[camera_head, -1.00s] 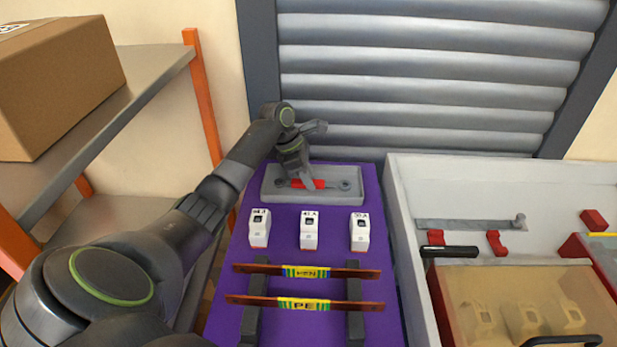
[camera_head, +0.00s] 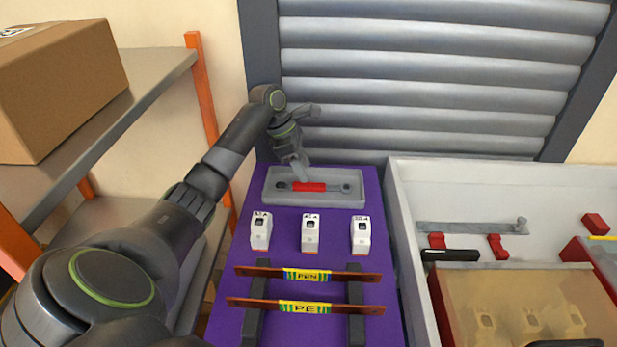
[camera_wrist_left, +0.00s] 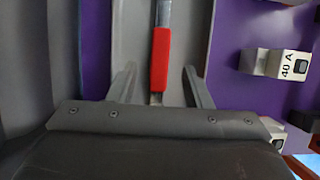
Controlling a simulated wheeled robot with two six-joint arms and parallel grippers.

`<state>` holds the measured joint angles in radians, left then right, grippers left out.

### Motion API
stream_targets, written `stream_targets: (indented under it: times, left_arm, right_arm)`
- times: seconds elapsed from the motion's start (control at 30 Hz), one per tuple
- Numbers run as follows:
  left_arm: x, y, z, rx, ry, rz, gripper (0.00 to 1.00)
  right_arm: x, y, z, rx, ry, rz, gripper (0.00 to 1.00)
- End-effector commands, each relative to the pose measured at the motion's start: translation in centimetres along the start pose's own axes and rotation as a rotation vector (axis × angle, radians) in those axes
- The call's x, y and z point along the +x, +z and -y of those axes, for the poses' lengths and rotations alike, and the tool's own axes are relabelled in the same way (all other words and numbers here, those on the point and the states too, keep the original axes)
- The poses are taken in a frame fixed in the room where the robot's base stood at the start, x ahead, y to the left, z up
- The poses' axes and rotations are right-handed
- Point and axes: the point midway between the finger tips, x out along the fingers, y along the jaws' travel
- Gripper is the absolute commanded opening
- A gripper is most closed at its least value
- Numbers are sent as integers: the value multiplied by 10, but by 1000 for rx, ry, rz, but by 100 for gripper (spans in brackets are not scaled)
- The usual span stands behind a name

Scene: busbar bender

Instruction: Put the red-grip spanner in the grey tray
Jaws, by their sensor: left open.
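The red-grip spanner (camera_head: 309,187) lies in the grey tray (camera_head: 315,201) at the far end of the purple table. Its red grip is in the middle and its metal ends point left and right. In the left wrist view the red grip (camera_wrist_left: 160,60) runs up between the fingers, with the tray floor around it. My left gripper (camera_head: 301,176) is above the tray, just behind the spanner's left part. In the wrist view its fingers (camera_wrist_left: 158,80) are spread apart, one on each side of the spanner, not touching it. My right gripper is not in view.
Three white breakers (camera_head: 311,234) stand in a row in front of the tray. Two labelled busbars (camera_head: 305,275) lie across dark supports nearer me. A pale walled cabinet (camera_head: 403,235) is to the right, and a shelf with a cardboard box (camera_head: 62,85) to the left.

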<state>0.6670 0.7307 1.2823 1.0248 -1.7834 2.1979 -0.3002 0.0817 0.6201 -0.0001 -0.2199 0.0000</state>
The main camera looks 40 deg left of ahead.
Motion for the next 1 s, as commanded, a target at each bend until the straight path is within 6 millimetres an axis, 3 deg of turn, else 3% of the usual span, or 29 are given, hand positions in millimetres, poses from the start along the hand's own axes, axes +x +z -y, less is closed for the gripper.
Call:
stream_targets:
  times: [0.1,0.33,1.0]
  left_arm:
    - [-28,0,-1,0,3,-1,45]
    - [-61,0,0,-1,0,0,45]
    - [-68,0,0,-1,-1,0,45]
  right_arm:
    - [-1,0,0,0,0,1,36]
    - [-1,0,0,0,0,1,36]
    - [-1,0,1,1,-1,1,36]
